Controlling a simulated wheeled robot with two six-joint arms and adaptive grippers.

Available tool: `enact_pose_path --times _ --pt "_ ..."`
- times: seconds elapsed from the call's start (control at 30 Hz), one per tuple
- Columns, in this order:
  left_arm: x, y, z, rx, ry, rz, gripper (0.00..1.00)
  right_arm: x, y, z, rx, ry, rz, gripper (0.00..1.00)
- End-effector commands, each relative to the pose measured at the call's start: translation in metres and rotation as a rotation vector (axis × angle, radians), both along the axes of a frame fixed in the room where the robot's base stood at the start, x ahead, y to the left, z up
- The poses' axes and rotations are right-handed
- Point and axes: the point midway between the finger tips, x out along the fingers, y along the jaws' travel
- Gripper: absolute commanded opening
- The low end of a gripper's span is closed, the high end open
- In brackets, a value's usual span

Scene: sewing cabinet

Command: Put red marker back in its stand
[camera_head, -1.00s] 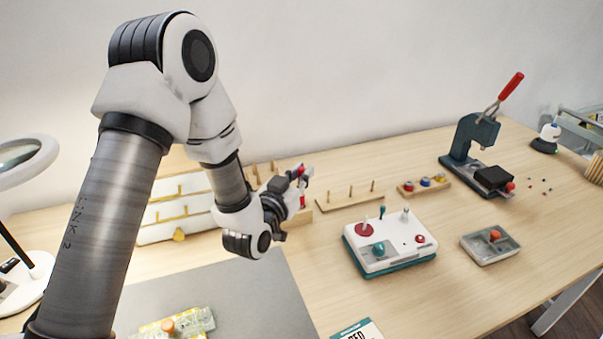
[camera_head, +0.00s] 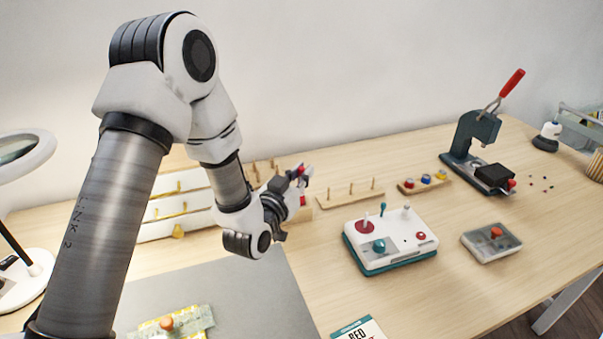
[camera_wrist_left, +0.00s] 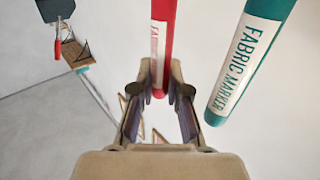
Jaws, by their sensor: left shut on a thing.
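In the left wrist view, a red marker (camera_wrist_left: 162,40) with a white label stands between the two fingers of my left gripper (camera_wrist_left: 160,92). The gripper is shut on it. A larger-looking teal fabric marker (camera_wrist_left: 245,65) is just to the right, apart from the fingers. In the head view, my left gripper (camera_head: 301,180) is above the back of the table, with a little red showing at its fingers. I cannot clearly make out the marker stand; the gripper and arm cover that area. My right gripper is not in view.
A peg rack (camera_head: 349,196) and a small tray with coloured knobs (camera_head: 426,184) lie right of the gripper. A white-and-teal control box (camera_head: 398,250) stands in front of them. A press (camera_head: 470,140) is farther right.

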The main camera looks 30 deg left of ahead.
Motion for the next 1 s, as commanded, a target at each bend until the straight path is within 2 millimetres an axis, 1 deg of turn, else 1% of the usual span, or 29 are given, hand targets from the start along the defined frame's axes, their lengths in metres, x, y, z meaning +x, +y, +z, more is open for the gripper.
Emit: enact_pose_path --times 0.8,1.0 --pt "0.0 0.0 -0.012 0.0 0.0 0.0 0.0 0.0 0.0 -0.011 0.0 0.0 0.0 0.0" --pt "0.0 0.0 -0.012 0.0 0.0 0.0 0.0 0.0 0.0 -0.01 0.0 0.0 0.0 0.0"
